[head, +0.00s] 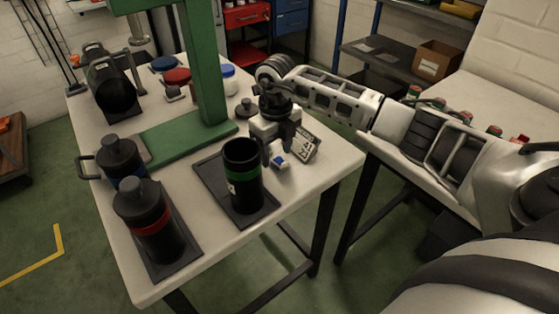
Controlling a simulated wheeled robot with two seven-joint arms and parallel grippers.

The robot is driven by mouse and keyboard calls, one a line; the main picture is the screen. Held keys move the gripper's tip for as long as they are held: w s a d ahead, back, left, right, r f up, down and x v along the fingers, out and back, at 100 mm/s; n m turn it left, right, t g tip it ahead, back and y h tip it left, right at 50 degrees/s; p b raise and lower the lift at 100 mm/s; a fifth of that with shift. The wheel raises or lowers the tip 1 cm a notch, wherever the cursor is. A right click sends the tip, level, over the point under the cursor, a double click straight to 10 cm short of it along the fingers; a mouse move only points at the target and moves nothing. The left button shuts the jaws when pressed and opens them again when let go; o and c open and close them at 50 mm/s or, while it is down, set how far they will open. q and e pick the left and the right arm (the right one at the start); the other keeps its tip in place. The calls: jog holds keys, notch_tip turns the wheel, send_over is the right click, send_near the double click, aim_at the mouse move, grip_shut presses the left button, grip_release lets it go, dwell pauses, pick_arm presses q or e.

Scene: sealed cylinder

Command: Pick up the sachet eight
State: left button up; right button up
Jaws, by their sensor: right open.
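A small white and blue packet (280,160), which looks like the sachet, lies on the white table behind and right of an open black cylinder with a green band (243,176). Its number is too small to read. My right gripper (278,158) points down over the packet with its fingers apart and nothing held between them. Whether the fingers straddle the packet or are still above it I cannot tell. A dark card with white numbers (303,146) stands tilted just right of the gripper. My left gripper is out of view.
The open cylinder stands on a dark mat (212,178) close to my right gripper. Two lidded black cylinders, one red-banded (150,222) and one blue-banded (121,160), stand at the left. A green press frame (205,70) rises behind. The table's front right is clear.

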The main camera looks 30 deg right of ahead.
jog(key=shift+f, duration=0.7)
jog(key=c, duration=1)
jog(key=shift+c, duration=0.2)
jog(key=shift+r, duration=0.2)
